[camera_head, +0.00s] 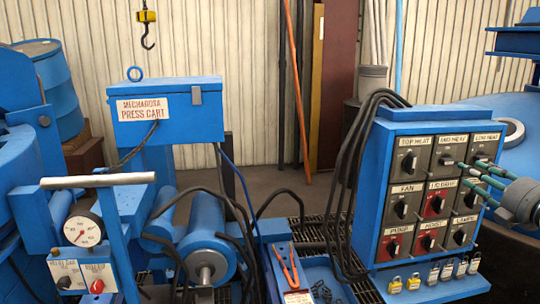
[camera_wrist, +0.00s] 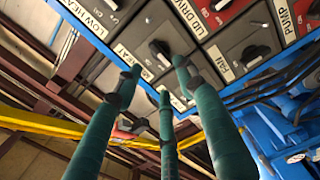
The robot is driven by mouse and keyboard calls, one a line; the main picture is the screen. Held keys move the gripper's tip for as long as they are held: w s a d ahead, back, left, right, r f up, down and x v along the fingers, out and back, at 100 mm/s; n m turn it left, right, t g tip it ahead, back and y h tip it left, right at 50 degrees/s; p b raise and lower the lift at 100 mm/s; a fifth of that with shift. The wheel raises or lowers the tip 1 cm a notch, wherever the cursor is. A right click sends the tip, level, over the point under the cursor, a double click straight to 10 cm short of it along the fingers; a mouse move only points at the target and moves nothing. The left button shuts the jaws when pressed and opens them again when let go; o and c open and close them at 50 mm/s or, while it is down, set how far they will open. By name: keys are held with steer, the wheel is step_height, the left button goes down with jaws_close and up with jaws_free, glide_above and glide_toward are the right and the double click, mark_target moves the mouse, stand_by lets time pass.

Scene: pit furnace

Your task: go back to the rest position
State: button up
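My gripper (camera_head: 470,172) has three green fingers and reaches in from the right toward the blue switch panel (camera_head: 374,190). The fingers stand apart, and I see nothing held between them. In the wrist view, the gripper (camera_wrist: 160,78) points at the panel's grey and red switch plates. A black knob (camera_wrist: 160,52) shows just beyond the fingertips. I cannot tell whether a fingertip touches the panel. In the head view, the fingers partly cover the right column, near the low heat switch (camera_head: 484,150). The top heat switch (camera_head: 410,160) is unobstructed.
Several padlocks (camera_head: 433,273) line the panel's lower ledge. Thick black cables (camera_head: 350,150) hang at its left side. A blue press cart (camera_head: 170,120) with a gauge (camera_head: 83,229) stands left. A hook (camera_head: 147,35) hangs at the back.

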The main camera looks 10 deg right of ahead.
mark_target(451, 161)
steer(key=s, duration=0.4)
steer(key=w, duration=1.2)
steer(key=shift+w+a+r+p, duration=0.2)
steer(key=shift+w+a+p, duration=0.1)
steer(key=shift+w+p, duration=0.1)
steer(key=shift+m+p, duration=0.55)
steer(key=shift+m, duration=0.15)
steer(key=shift+s+d+r+m+p, duration=0.1)
steer(key=shift+s+m+p, duration=0.15)
steer(key=shift+m+p, duration=0.35)
steer(key=shift+w+f+m, duration=0.15)
steer(key=shift+f+m, duration=0.1)
steer(key=shift+m, duration=0.05)
